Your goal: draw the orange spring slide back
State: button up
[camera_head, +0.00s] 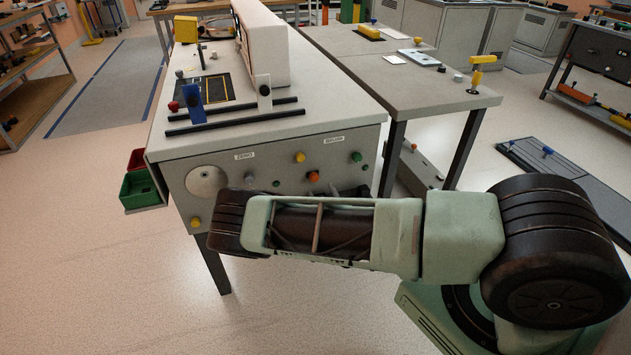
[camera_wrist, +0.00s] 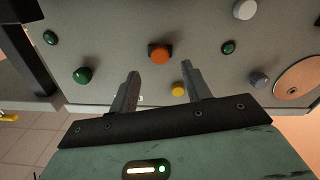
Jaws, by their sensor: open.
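The orange spring slide (camera_head: 313,176) is a small orange knob on the front panel of the grey bench (camera_head: 345,140). In the wrist view the orange knob (camera_wrist: 160,54) sits on a dark base. My gripper (camera_wrist: 160,69) is open and empty, pointing at the panel. The orange knob shows just past the fingertips, in line with the gap between them. It looks apart from both fingers; the exact distance is unclear.
A yellow knob (camera_wrist: 178,89) is close to the right finger. Green knobs (camera_wrist: 83,75) (camera_wrist: 228,47), a grey knob (camera_wrist: 259,80) and a round plate (camera_head: 205,181) share the panel. Black rails (camera_head: 235,122) lie on the bench top. Green and red bins (camera_head: 140,188) hang at its left side.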

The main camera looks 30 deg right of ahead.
aim_at(315, 179)
jog(key=x, duration=0.6)
jog(key=shift+w+d+f, duration=0.1)
jog(key=shift+w, duration=0.2)
